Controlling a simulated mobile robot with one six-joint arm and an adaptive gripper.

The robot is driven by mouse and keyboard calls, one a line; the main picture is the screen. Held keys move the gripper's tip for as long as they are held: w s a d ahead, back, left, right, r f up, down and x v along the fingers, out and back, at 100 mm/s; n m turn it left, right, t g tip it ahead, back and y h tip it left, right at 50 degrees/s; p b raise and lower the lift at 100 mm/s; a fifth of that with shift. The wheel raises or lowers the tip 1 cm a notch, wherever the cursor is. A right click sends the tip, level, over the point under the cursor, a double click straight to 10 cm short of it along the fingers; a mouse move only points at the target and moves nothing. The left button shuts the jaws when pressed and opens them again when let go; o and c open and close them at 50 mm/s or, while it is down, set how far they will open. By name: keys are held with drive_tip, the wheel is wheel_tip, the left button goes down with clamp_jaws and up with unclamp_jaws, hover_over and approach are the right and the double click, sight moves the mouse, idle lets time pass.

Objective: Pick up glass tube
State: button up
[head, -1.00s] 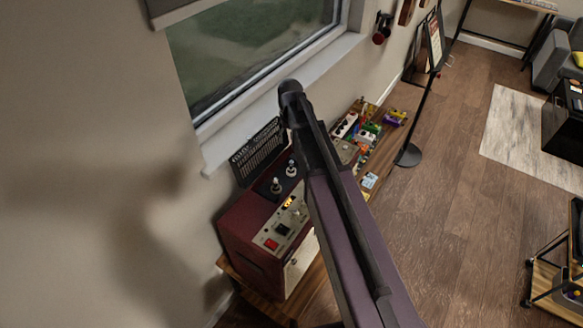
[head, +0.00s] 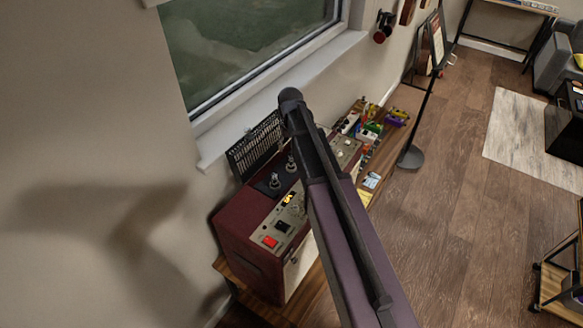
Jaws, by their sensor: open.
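Two small glass tubes stand upright on the dark top plate of a dark red amplifier. The nearer glass tube (head: 275,182) is in plain view. The farther glass tube (head: 291,165) stands close to the edge of my arm in the picture. My arm runs up from the bottom of the head view, in front of the amplifier's right part. My gripper does not show, so I cannot tell where it is relative to the tubes.
The amplifier (head: 246,232) sits on a wooden bench (head: 270,311) below the window (head: 250,45). A black perforated grille (head: 252,148) stands behind the tubes. Coloured pedals (head: 370,131) lie farther along the bench. A black stand (head: 411,157) is on the floor beyond.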

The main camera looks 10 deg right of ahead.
sight(291, 156)
drive_tip(key=shift+f+b, duration=0.7)
drive_tip(key=shift+f, duration=0.3)
drive_tip(key=shift+f, duration=0.1)
drive_tip(key=shift+s+d+f+b, duration=0.1)
drive_tip(key=shift+f+b, duration=1.15)
drive_tip(key=shift+b, duration=0.05)
drive_tip(key=shift+s+f+b, duration=0.1)
drive_tip(key=shift+f+b, duration=1.15)
drive_tip(key=shift+b, duration=0.05)
drive_tip(key=c, duration=1)
